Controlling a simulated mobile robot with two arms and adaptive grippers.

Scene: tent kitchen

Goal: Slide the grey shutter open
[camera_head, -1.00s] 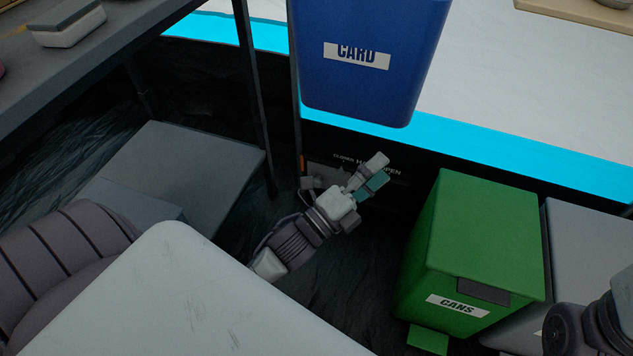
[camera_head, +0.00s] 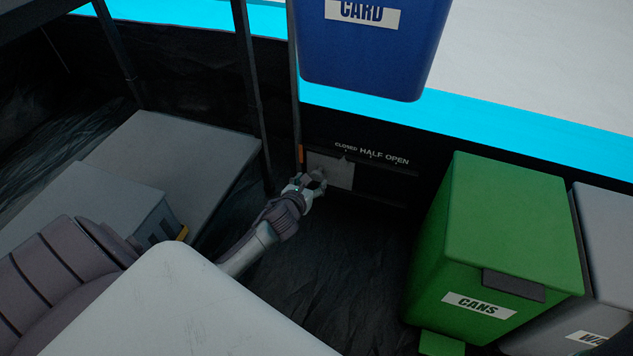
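The grey shutter (camera_head: 340,174) is a small flat plate low on the dark wall, below the blue bin. It sits at the left of its dark track, below the word CLOSED. White lettering above the track (camera_head: 385,177) reads CLOSED, HALF, OPEN from left to right. My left gripper (camera_head: 316,182) is at the shutter's left part and covers some of its lower left. I cannot tell whether it touches the shutter, and its fingers are too small and turned away to judge their opening. My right gripper is out of view.
A blue CARD bin (camera_head: 370,55) hangs above the track. A green CANS bin (camera_head: 500,220) stands right of it, with a grey bin (camera_head: 610,240) beyond. A dark post (camera_head: 297,110) rises just left of the shutter. Grey boxes (camera_head: 190,160) stand at left.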

